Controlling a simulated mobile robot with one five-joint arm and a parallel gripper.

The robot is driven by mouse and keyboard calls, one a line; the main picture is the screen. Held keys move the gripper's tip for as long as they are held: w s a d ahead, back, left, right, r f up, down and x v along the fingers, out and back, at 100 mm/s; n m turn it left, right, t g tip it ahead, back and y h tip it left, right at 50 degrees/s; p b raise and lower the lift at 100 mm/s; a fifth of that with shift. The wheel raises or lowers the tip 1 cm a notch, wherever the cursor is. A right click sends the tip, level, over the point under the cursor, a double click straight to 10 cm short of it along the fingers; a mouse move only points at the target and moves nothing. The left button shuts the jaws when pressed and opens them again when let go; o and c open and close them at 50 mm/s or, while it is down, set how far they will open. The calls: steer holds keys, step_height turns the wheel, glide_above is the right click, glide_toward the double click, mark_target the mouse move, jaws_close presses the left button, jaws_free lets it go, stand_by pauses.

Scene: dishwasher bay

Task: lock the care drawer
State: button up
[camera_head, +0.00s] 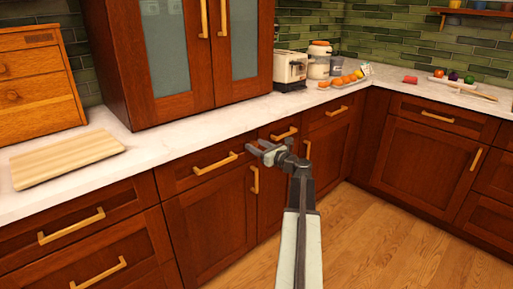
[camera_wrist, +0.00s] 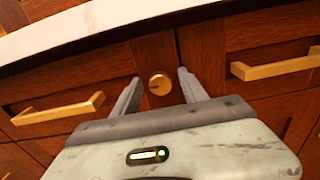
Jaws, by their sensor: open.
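A round brass lock knob (camera_wrist: 159,84) sits on the wooden front between two drawers in the wrist view. A small dark mark shows on its face. A drawer front with a gold bar handle (camera_wrist: 60,110) lies to its left, and another gold handle (camera_wrist: 275,68) is to its right. Both drawers look closed; no label shows which is the care drawer. My gripper (camera_wrist: 158,77) is open, its two fingers on either side of the knob, with no clear contact visible. In the head view my gripper (camera_head: 262,151) is in front of the drawer row and hides the knob.
The white countertop (camera_head: 160,148) runs above the drawers, with a cutting board (camera_head: 65,157) at left. A tall glass-door cabinet (camera_head: 185,50) and a toaster (camera_head: 290,70) stand on it. Wooden floor (camera_head: 370,240) is clear at lower right.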

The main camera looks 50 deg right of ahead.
jaws_close()
stand_by(1.2)
